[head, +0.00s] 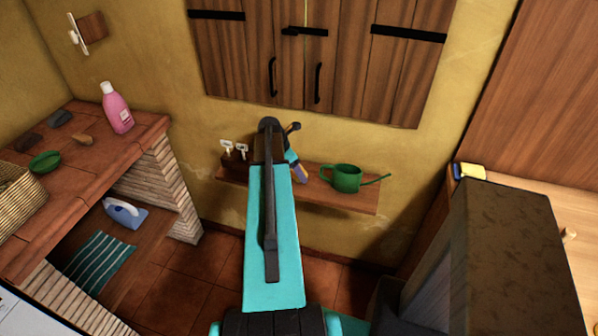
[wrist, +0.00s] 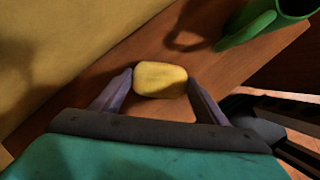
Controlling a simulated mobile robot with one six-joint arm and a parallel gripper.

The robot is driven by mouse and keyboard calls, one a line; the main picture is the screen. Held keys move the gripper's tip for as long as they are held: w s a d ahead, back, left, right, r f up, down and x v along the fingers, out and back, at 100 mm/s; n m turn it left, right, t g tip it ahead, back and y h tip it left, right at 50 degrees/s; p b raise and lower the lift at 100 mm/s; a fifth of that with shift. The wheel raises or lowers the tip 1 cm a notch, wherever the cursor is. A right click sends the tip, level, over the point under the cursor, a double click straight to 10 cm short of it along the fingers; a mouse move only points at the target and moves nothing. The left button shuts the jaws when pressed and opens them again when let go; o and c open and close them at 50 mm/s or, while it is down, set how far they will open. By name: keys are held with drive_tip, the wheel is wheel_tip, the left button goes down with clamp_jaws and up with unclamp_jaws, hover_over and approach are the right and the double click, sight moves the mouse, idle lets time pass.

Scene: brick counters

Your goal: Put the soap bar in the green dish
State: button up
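The yellow soap bar (wrist: 160,79) lies on the wooden wall shelf in the wrist view, at the fingertips of my gripper (wrist: 161,84). One finger is on each side of the bar, very close to it. The fingers are apart, and I see no clear grip. In the head view my gripper (head: 300,173) is low over the shelf, left of the watering can, and the soap bar is not distinguishable there. The green dish (head: 45,161) sits on the brick counter at the far left and looks empty.
A green watering can (head: 342,178) stands on the shelf (head: 360,203), also in the wrist view (wrist: 262,22). The left counter (head: 90,152) holds a pink bottle (head: 117,108), a wicker basket (head: 18,198) and small dark items. Wooden cabinet doors (head: 345,60) hang above the shelf.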

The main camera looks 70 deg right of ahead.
drive_tip(key=shift+r, duration=0.15)
drive_tip(key=shift+c, duration=0.5)
drive_tip(key=shift+r+b, duration=0.65)
drive_tip(key=shift+r, duration=0.85)
drive_tip(key=a+r, duration=0.1)
drive_tip(key=a, duration=1.2)
drive_tip(key=shift+s+a+r, duration=0.35)
drive_tip(key=shift+s+r, duration=0.05)
drive_tip(key=shift+s, duration=0.05)
drive_tip(key=shift+a+r+p, duration=0.1)
drive_tip(key=shift+a+p, duration=0.15)
drive_tip(key=shift+p, duration=0.7)
drive_tip(key=a+p, duration=0.1)
drive_tip(key=p, duration=0.4)
drive_tip(key=shift+a+f+p, duration=0.15)
drive_tip(key=shift+f+p, duration=0.05)
drive_tip(key=shift+p, duration=0.15)
